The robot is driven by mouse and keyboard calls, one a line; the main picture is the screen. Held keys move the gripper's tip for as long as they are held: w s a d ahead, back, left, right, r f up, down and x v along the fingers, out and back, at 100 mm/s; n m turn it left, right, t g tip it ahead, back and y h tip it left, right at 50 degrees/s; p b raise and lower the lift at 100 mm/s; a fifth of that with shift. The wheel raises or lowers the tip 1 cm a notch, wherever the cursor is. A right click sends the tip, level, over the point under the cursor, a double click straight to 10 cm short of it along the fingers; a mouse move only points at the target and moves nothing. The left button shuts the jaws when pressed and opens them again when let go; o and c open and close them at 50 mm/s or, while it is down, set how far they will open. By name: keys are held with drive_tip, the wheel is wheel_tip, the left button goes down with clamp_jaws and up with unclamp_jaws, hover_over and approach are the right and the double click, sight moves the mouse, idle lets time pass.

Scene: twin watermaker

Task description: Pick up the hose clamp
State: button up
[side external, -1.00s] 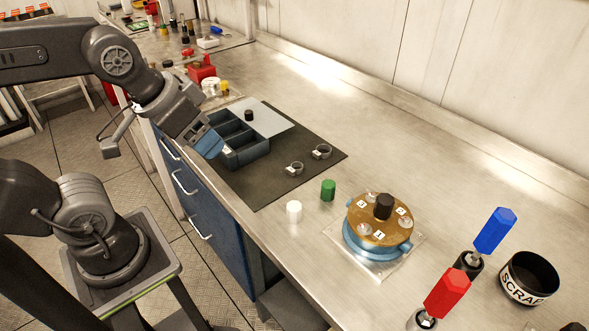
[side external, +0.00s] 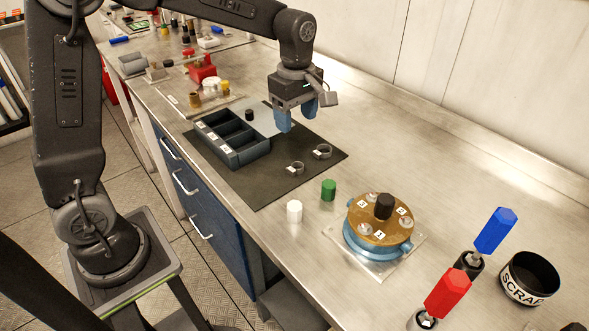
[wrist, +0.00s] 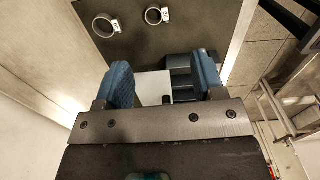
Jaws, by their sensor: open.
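Two grey ring-shaped hose clamps lie on the dark mat in the side external view. The nearer clamp (side external: 296,168) and the farther clamp (side external: 322,151) each carry a small white tag. In the wrist view both show at the top, one clamp (wrist: 105,25) at left, larger, and the other clamp (wrist: 154,15) to its right. My gripper (side external: 297,117) has blue fingers, points down, and is open and empty. It hangs above the mat, up and to the left of the clamps in the side view. Its fingers (wrist: 165,82) stand apart in the wrist view.
A dark compartment tray (side external: 228,137) sits on the mat's left part (side external: 262,185), beside a pale plate with a small black cap (side external: 249,114). Green (side external: 328,190) and white (side external: 294,212) caps and a brass-topped round housing (side external: 380,222) stand nearer.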

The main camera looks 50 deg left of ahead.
sight(296, 169)
wheel_tip(296, 169, down, 14)
drive_tip(key=shift+w+r, duration=0.1)
drive_tip(key=shift+w, duration=0.05)
idle(0.5)
drive_tip(key=shift+c, duration=0.2)
drive_tip(key=c, duration=0.8)
drive_tip(key=shift+r, duration=0.15)
